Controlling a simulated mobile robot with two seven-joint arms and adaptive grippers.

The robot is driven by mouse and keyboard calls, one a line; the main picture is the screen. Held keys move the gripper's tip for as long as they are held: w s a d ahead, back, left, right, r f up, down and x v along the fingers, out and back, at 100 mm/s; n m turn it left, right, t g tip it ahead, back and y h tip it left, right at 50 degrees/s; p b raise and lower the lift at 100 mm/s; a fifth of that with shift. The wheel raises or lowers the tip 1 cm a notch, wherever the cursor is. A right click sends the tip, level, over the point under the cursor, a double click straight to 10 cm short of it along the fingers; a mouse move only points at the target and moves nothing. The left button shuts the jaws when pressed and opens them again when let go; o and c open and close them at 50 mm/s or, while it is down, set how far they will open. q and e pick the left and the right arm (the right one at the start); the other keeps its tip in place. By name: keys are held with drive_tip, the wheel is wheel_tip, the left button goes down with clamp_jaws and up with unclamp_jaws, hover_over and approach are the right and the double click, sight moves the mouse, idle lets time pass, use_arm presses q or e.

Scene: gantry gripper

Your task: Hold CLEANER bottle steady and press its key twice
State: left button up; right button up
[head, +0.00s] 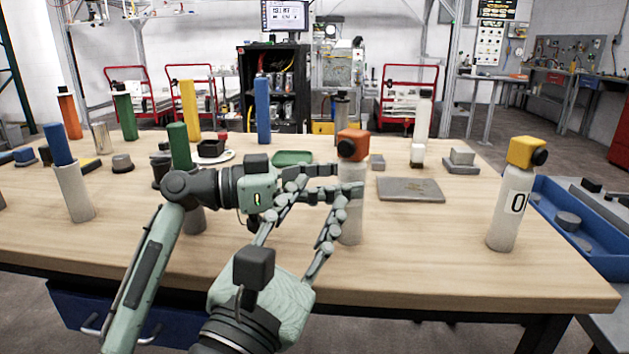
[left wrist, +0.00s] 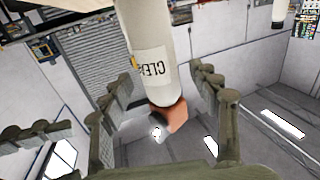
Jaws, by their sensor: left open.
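The CLEANER bottle has a white body (head: 350,222) and an orange cap (head: 352,144) with a dark round key (head: 346,148). It stands upright near the table's middle.
A white bottle with a yellow cap (head: 515,205) stands at the right. A grey plate (head: 410,189) and green tray (head: 292,158) lie behind. Coloured posts and a white holder (head: 75,192) stand at left. The table front (head: 430,262) between the bottles is clear.

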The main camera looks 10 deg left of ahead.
use_arm(q)
drive_tip(key=shift+x, duration=1.1)
drive_tip(key=c, duration=1.4)
clamp_jaws()
use_arm(e)
clamp_jaws()
